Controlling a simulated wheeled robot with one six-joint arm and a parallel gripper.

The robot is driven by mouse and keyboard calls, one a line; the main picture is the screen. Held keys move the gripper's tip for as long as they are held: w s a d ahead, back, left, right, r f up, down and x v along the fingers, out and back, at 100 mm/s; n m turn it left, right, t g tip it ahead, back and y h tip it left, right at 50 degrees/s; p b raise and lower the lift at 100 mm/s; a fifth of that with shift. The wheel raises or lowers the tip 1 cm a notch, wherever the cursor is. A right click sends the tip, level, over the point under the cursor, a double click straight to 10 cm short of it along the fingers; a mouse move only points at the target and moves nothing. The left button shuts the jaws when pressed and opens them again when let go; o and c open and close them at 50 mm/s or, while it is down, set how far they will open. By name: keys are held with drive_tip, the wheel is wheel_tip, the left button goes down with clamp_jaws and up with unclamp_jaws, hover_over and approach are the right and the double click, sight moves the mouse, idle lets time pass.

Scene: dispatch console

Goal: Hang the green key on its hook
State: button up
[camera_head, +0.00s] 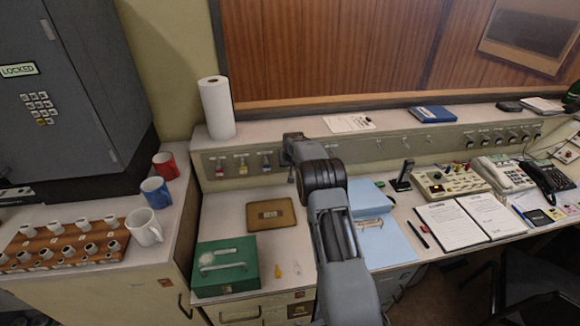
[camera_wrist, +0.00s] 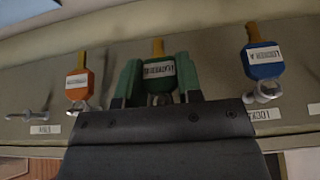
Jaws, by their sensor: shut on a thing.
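The green key (camera_wrist: 158,74) has a white tag face and a yellow-brown end, and shows in the middle of the wrist view. My gripper (camera_wrist: 157,84) is shut on it, one finger on each side. The key is at the hook panel (camera_wrist: 215,118), between an orange key (camera_wrist: 77,84) and a blue key (camera_wrist: 262,62) that sit at their hooks. The hook behind the green key is hidden by my gripper, so I cannot tell whether the key is on it. In the head view my gripper (camera_head: 293,160) is against the panel and hides the key.
A bare hook (camera_wrist: 40,114) is left of the orange key. On the desk are a green metal box (camera_head: 226,266), a brown plaque (camera_head: 270,214) and blue papers (camera_head: 390,245). A paper roll (camera_head: 216,108) stands on the ledge above. Phones and notepads fill the right.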

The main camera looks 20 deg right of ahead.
drive_tip(key=shift+w+d, duration=0.1)
drive_tip(key=shift+w, duration=0.6)
idle(0.8)
drive_tip(key=shift+w+r, duration=0.1)
drive_tip(key=shift+r, duration=0.05)
idle(0.3)
drive_tip(key=shift+w+d+f+b, duration=0.1)
drive_tip(key=shift+w+f+b, duration=0.15)
drive_tip(key=shift+b, duration=0.15)
drive_tip(key=o, duration=1.1)
drive_tip(key=shift+s, duration=0.1)
drive_tip(key=shift+s, duration=0.1)
drive_tip(key=shift+p+v, duration=0.35)
drive_tip(key=shift+v, duration=2.55)
